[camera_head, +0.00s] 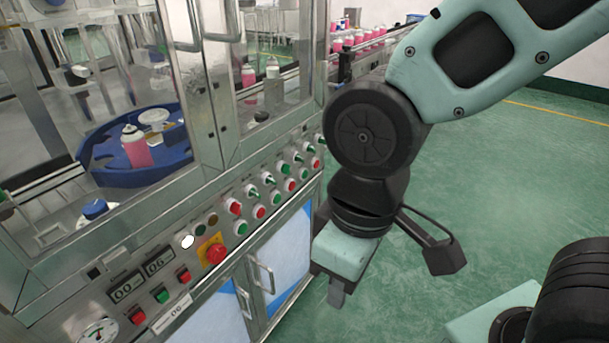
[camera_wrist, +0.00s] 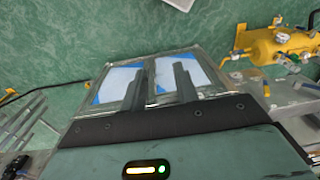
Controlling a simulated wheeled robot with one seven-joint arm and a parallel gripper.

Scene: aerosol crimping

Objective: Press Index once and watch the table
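The blue round table (camera_head: 110,176) is behind the machine's clear panels in the head view. A pink can with a white top (camera_head: 136,148) and a pale round part (camera_head: 153,116) are on it. The control panel (camera_head: 225,222) slopes below, with rows of red and green buttons and switches. Their labels are too small to read, so I cannot tell which button is Index. My gripper (camera_head: 337,294) points down in front of the cabinet, right of the panel, touching no button. In the wrist view its two fingers (camera_wrist: 159,84) stand apart with nothing between them.
A red mushroom button (camera_head: 216,253) on a yellow plate and two number displays (camera_head: 143,277) are at the panel's lower left. A gauge (camera_head: 98,332) is at the corner. Cabinet doors (camera_head: 282,262) are below. The wrist view shows a yellow tank (camera_wrist: 280,45).

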